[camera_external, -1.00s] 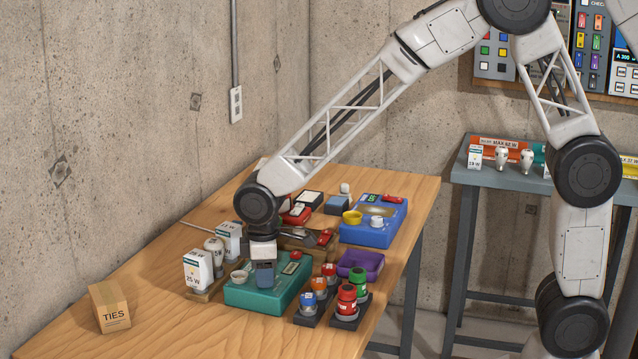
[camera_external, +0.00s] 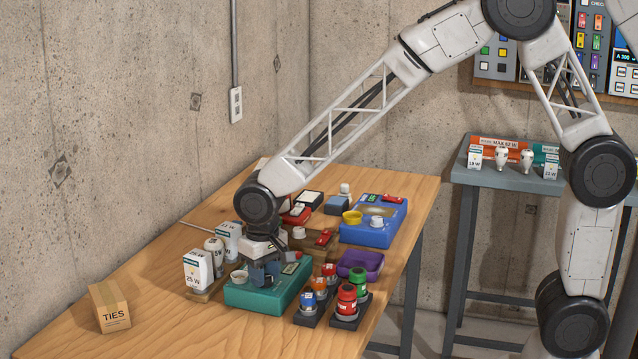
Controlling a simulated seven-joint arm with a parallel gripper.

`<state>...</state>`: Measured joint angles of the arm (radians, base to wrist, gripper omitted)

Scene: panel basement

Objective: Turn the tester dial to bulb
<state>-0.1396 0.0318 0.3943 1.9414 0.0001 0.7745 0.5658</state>
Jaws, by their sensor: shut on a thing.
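The teal tester box (camera_external: 264,301) sits on the wooden table among the bulbs and cartons. A pale round socket (camera_external: 239,276) is at its left and a small red-and-white panel (camera_external: 291,268) at its back right. My gripper (camera_external: 264,279) points down over the middle of its top, with its dark fingers shut low on the dial. The fingers hide the dial, so its pointer and setting cannot be read.
Left of the tester stand a 25 W carton (camera_external: 198,270) and a bulb (camera_external: 214,254). A blue device (camera_external: 370,235) is behind. The front left table is mostly clear, apart from a TIES box (camera_external: 110,305).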

